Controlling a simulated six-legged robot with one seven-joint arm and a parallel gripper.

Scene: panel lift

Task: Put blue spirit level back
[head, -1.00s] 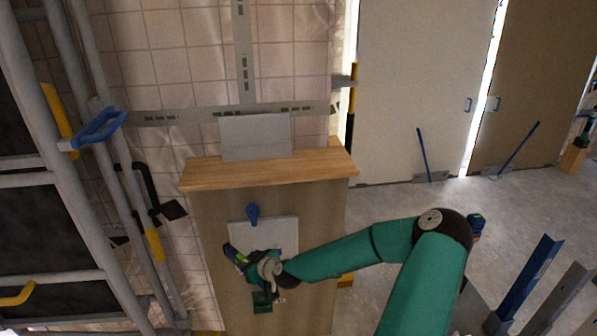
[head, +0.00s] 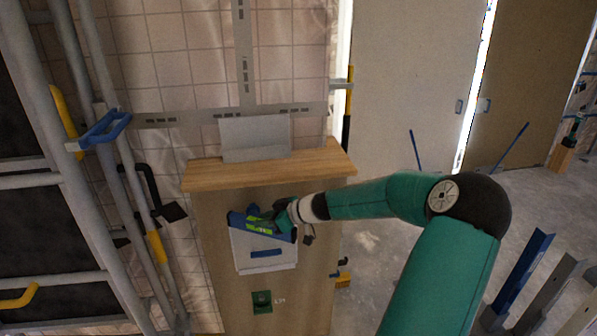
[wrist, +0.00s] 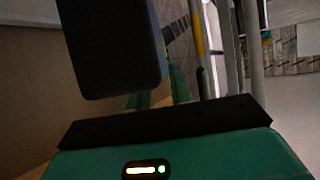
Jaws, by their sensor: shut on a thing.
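My gripper (head: 272,222) reaches in from the right, in front of the pale panel on the wooden cabinet. It is shut on a blue thing with lime-green patches, which appears to be the blue spirit level (head: 238,219). It lies across the panel's upper part, its left end higher; whether it touches the panel I cannot tell. A blue strip (head: 265,253) shows on the panel below it. In the wrist view a large dark block (wrist: 112,45) fills the upper middle; I cannot tell whether it is the level or part of my gripper.
The pale panel (head: 250,264) is on the front of the wooden cabinet (head: 212,240). A green box (head: 262,302) sits below it. A grey plate (head: 255,138) stands on the cabinet top. Scaffold tubes (head: 92,210) with a blue handle (head: 104,130) stand close on the left.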

